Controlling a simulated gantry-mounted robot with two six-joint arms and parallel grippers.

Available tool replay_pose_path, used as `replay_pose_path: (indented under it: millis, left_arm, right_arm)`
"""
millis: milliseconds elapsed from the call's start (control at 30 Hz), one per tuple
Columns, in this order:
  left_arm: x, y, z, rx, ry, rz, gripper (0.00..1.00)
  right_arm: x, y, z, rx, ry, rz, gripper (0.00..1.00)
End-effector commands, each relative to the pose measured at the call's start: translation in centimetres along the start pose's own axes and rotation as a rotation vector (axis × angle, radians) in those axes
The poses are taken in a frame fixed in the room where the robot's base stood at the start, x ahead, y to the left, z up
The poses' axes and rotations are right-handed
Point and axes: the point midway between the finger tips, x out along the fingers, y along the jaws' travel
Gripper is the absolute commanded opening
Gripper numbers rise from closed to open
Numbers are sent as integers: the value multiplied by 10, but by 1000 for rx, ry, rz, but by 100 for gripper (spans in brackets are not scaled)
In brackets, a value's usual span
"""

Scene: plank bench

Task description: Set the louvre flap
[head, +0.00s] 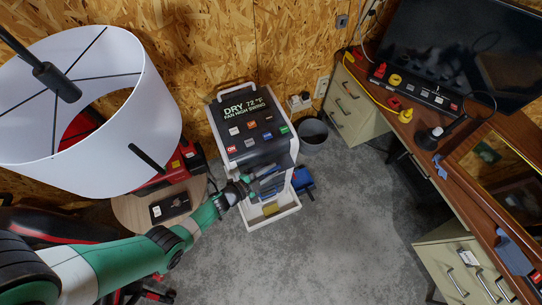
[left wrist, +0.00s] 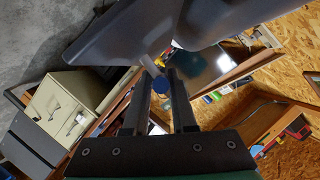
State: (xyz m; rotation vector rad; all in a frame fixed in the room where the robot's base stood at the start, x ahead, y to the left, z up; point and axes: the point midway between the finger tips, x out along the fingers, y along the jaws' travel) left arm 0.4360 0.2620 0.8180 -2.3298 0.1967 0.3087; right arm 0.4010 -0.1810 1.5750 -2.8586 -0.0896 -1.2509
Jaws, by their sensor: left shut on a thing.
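A portable air unit (head: 255,135) stands on the floor in the head view. Its dark top panel reads "DRY 72 °F FAN HIGH SWING" above several coloured buttons. Grey louvre slats (head: 268,182) show on its front, below the panel. My left gripper (head: 248,180) is at the left side of these slats and partly covers them. My right gripper is not in view.
A white lamp shade (head: 130,120) hangs at the left, near my left arm. A round stool (head: 165,208) stands left of the unit. A black bin (head: 311,133) and a wooden desk (head: 450,175) are at the right.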

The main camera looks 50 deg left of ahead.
Motion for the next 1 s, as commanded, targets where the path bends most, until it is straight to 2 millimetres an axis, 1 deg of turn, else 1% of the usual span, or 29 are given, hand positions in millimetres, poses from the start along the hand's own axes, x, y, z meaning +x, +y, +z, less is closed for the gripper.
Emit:
replay_pose_path:
  millis: [100,133,200,267,500,567,633,767,900,1000]
  left_arm:
    - [0,-2,2,-1,-8,-4,0]
    - [0,-2,2,-1,-8,-4,26]
    - [0,-1,2,-1,-8,-4,39]
    - [0,-1,2,-1,-7,-3,50]
    - [0,-1,1,0,-5,-2,50]
    - [-3,-1,1,0,-5,-1,50]
    - [-11,-3,0,0,-5,-2,50]
    - [-37,-5,-2,-2,-8,-2,50]
    - [-72,-5,-2,-3,-10,-4,50]
    - [-93,-4,-2,-3,-11,-3,50]
  right_arm:
    - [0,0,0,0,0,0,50]
    - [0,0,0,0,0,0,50]
    - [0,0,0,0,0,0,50]
    - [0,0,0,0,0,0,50]
    - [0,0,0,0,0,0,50]
    - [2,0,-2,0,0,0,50]
    - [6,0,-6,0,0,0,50]
    - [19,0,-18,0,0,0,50]
    - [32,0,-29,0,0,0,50]
    - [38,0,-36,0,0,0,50]
